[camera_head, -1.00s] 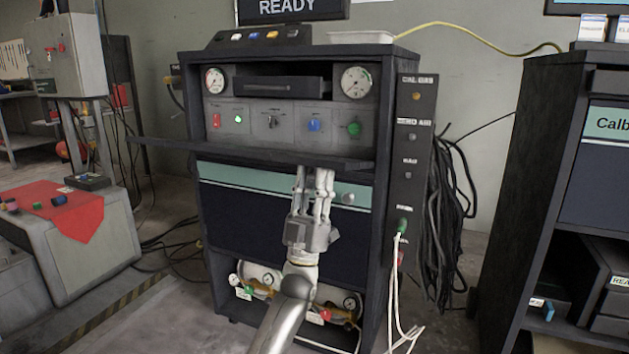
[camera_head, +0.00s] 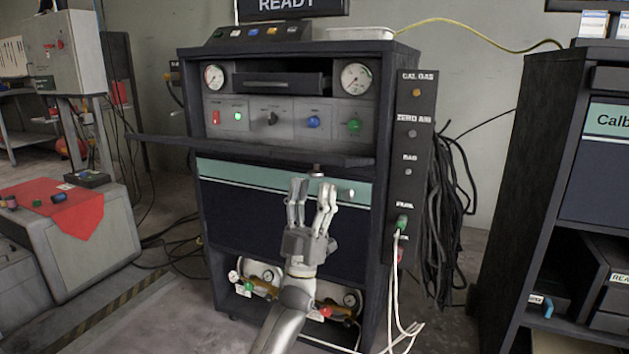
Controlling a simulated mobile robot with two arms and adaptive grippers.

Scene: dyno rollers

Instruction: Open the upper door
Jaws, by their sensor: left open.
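The dark cabinet (camera_head: 190,200) stands in the middle of the view. Its upper section is uncovered, and a dark flat panel (camera_head: 240,149) juts out level below it, like a door folded down. A dark front with a teal stripe (camera_head: 240,175) closes the section beneath. A small knob (camera_head: 317,171) shows at the panel's underside, just above my fingertips. My left gripper (camera_head: 313,190) is open and empty in front of the teal stripe, below the panel. I cannot tell whether it touches anything. My right gripper is out of view.
The upper section holds two gauges (camera_head: 355,77) and a row of switches (camera_head: 273,118). White cables hang from a side port (camera_head: 401,222). Gas cylinders (camera_head: 265,272) lie in the open bottom. Another cabinet (camera_head: 520,180) stands at the right, and a bench with a red cloth (camera_head: 75,215) at the left.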

